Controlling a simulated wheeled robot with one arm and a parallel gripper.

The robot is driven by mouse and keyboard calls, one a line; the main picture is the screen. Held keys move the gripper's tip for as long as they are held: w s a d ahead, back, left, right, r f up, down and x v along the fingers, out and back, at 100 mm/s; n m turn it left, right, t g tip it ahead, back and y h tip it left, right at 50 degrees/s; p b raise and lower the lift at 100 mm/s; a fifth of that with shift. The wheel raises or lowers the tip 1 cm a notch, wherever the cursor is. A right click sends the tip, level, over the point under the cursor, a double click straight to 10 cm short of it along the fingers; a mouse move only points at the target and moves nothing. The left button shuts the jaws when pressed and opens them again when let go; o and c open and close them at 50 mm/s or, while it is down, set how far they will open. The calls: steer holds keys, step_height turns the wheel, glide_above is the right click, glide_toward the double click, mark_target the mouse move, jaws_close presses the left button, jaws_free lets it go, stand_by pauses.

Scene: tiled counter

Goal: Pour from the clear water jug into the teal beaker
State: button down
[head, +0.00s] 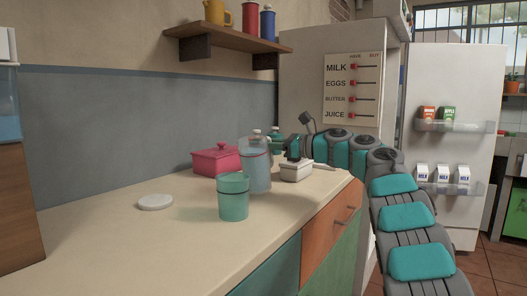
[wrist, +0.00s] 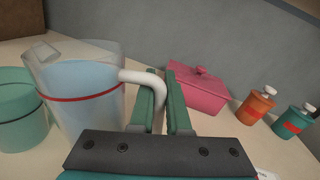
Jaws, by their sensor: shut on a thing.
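The clear water jug (head: 257,172) is upright, with pale blue water up to about its red band; it also shows in the wrist view (wrist: 82,98). My gripper (wrist: 162,82) is shut on the jug's white handle (wrist: 146,78), to the right of its body. In the head view my gripper (head: 291,150) is behind and right of the jug. The teal beaker (head: 233,199) stands upright on the counter, in front and left of the jug. It shows at the left edge of the wrist view (wrist: 20,112). I cannot tell whether the jug's base touches the counter.
A pink lidded box (head: 213,162) stands behind the jug. An orange bottle (wrist: 255,105) and a teal bottle (wrist: 293,122) stand right of it in the wrist view. A white disc (head: 155,202) lies left of the beaker. The counter's front left (head: 120,255) is clear.

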mark_target(254, 138)
steer(key=shift+n, duration=0.7)
steer(key=shift+s+a+r+b, duration=0.45)
steer(key=shift+s+a+r, duration=0.05)
steer(key=shift+s, duration=0.25)
steer(key=shift+s+a+r+b, duration=0.45)
steer(key=shift+s+a, duration=0.05)
steer(key=shift+s, duration=0.25)
steer(key=shift+r+n+p, duration=0.35)
steer(key=shift+r+n, duration=0.15)
steer(key=shift+n, duration=0.1)
steer(key=shift+f, duration=0.1)
steer(key=shift+s+d+n+g+p, duration=0.2)
steer(key=shift+n+g+p, duration=0.3)
steer(key=shift+p, duration=0.2)
steer(key=shift+n, duration=0.3)
steer(key=shift+r+n, duration=0.25)
steer(key=shift+n, duration=0.05)
steer(key=shift+s+a+r+h, duration=0.15)
steer(key=shift+h, duration=0.15)
steer(key=shift+s+a+r+n, duration=0.1)
steer(key=shift+s+r+n, duration=0.1)
steer(key=shift+n, duration=0.3)
steer(key=shift+s+a+r+n, duration=0.1)
steer(key=shift+r+n, duration=0.1)
steer(key=shift+n, duration=0.3)
steer(key=shift+s+a+n+h, duration=0.25)
steer(key=shift+s+n+h, duration=0.1)
steer(key=shift+n, duration=0.35)
